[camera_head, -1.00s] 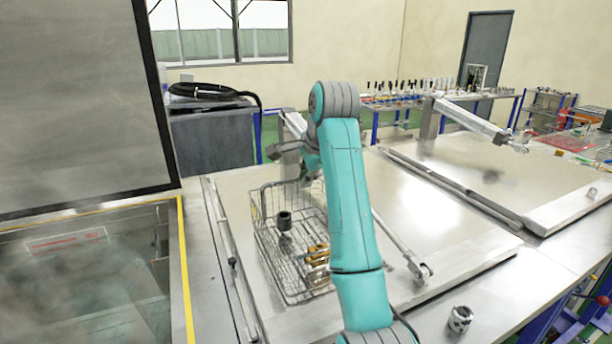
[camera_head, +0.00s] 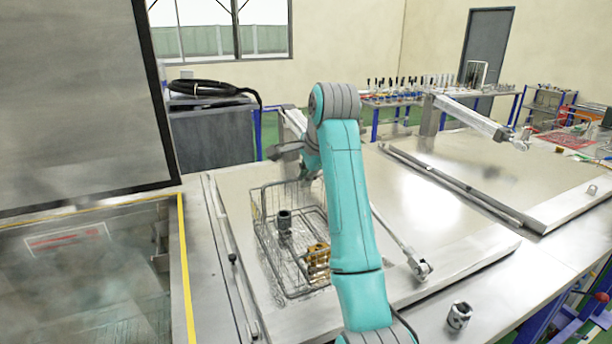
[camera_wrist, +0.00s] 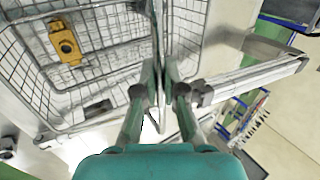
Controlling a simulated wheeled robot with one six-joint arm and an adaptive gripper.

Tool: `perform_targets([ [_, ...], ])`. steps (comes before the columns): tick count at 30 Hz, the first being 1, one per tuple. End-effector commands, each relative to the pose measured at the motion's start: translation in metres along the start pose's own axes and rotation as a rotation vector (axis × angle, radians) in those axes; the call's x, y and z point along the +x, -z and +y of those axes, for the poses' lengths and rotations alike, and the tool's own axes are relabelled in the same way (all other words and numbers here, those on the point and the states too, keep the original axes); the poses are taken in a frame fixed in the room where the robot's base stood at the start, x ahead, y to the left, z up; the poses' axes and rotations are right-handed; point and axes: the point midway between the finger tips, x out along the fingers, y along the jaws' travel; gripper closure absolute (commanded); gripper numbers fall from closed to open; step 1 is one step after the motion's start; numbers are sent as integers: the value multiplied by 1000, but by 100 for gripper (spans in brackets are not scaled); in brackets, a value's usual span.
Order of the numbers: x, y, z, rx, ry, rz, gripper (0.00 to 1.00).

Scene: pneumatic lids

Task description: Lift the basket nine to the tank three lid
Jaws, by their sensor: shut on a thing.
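A wire basket (camera_head: 264,238) is on or just above the closed steel lid (camera_head: 445,238) in the middle of the head view; I cannot tell whether it touches. It holds a dark cylindrical part (camera_head: 284,221) and a brass-coloured part (camera_head: 317,262). In the wrist view my gripper (camera_wrist: 161,75) is shut on the upright wire part at the basket's side, and the brass part shows inside the basket. No numbers are readable on the basket or lids.
An open tank (camera_head: 90,280) with a raised lid (camera_head: 70,100) is at the left. Another closed lid (camera_head: 545,180) lies to the right. A lid strut (camera_head: 400,245) lies beside the basket. A small metal part (camera_head: 459,315) stands on the front edge.

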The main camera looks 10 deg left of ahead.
Motion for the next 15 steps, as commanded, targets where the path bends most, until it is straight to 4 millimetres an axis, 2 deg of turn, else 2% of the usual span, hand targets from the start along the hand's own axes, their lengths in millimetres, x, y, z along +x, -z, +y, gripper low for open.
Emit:
perform_targets([
  [10,-1,0,-1,-1,6,1,100],
  [12,-1,0,-1,-1,6,1,79],
  [14,0,0,-1,-1,5,1,64],
  [15,0,0,0,0,5,1,62],
])
